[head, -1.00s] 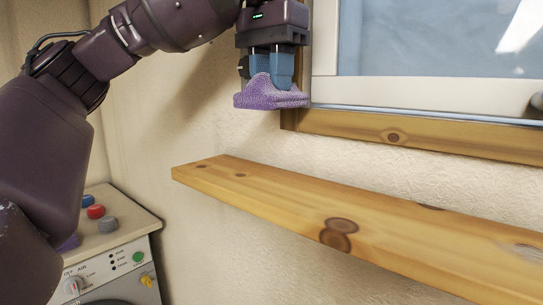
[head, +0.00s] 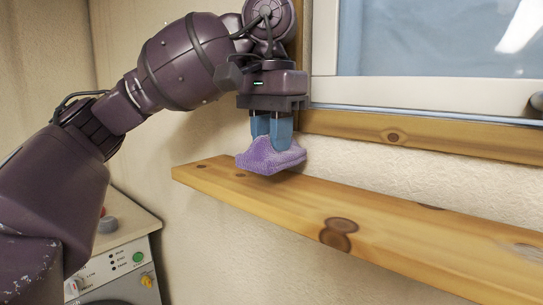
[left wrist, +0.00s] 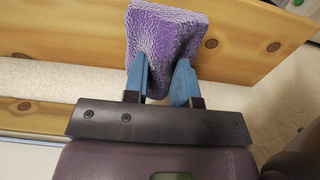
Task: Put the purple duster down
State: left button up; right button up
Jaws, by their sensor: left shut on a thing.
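The purple duster (head: 270,157) is a fuzzy block held between the blue fingers of my left gripper (head: 271,134). It hangs low at the left part of the wooden shelf (head: 340,218). In the head view its underside overlaps the shelf top; I cannot tell whether it touches. In the left wrist view the duster (left wrist: 168,42) is pinched by the left gripper (left wrist: 165,82), with the wooden board (left wrist: 235,45) behind it. My right gripper is in neither view.
The shelf top is bare to the right of the duster. A window with a wooden sill (head: 420,136) is above it. At lower left is a machine (head: 118,265) with knobs and a grey object (head: 107,225) on top.

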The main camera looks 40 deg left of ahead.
aim_at(271, 156)
pick_arm(q)
jog(key=shift+f, duration=1.65)
jog(key=shift+f, duration=0.2)
jog(key=o, duration=0.8)
jog(key=shift+o, duration=0.2)
jog(key=shift+r, duration=0.2)
jog(key=shift+r, duration=6)
jog(key=shift+s, duration=0.1)
